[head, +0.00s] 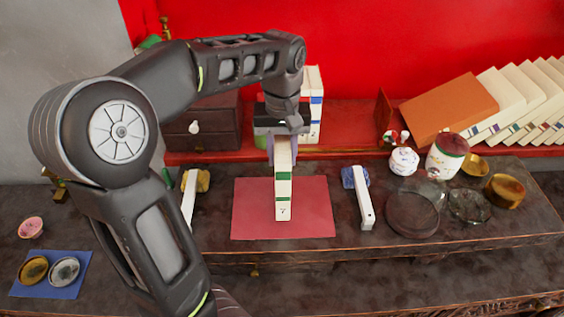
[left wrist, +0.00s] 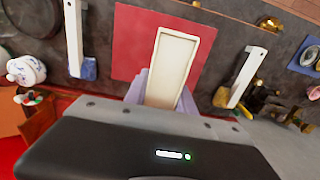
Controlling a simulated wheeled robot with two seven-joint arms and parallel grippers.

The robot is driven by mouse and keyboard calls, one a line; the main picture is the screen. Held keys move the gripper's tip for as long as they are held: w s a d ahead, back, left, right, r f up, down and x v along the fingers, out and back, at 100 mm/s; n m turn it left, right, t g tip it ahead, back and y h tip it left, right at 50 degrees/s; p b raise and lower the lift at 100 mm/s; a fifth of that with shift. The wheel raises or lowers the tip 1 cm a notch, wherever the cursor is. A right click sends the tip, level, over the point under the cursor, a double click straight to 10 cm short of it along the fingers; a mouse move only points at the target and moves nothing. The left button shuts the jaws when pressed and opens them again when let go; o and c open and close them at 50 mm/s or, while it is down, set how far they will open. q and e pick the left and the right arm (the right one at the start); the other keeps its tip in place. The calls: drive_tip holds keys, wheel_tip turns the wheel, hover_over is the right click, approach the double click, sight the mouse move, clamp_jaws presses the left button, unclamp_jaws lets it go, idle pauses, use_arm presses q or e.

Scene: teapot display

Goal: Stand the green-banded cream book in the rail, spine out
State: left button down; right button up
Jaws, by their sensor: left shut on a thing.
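The green-banded cream book (head: 284,200) is in my left gripper (head: 283,146), with its banded spine facing the head camera. My left gripper is shut on its upper end. The book is over the red mat (head: 250,215); I cannot tell whether its lower end touches the mat. In the left wrist view the cream book (left wrist: 172,65) sits between the pale fingers (left wrist: 163,92) over the red mat (left wrist: 132,50). Behind the arm, cream books (head: 315,105) stand on the red back ledge. I cannot clearly make out the rail. My right gripper is not in view.
White-handled tools with a yellow block (head: 203,180) and a blue block (head: 348,177) flank the mat. An orange book (head: 440,108) and several cream books lean at the back right.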

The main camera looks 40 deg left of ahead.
use_arm(q)
wheel_tip(320, 180, down, 3)
drive_tip(key=shift+r, duration=0.1)
idle(0.3)
drive_tip(key=c, duration=1)
unclamp_jaws()
drive_tip(key=shift+c, duration=0.2)
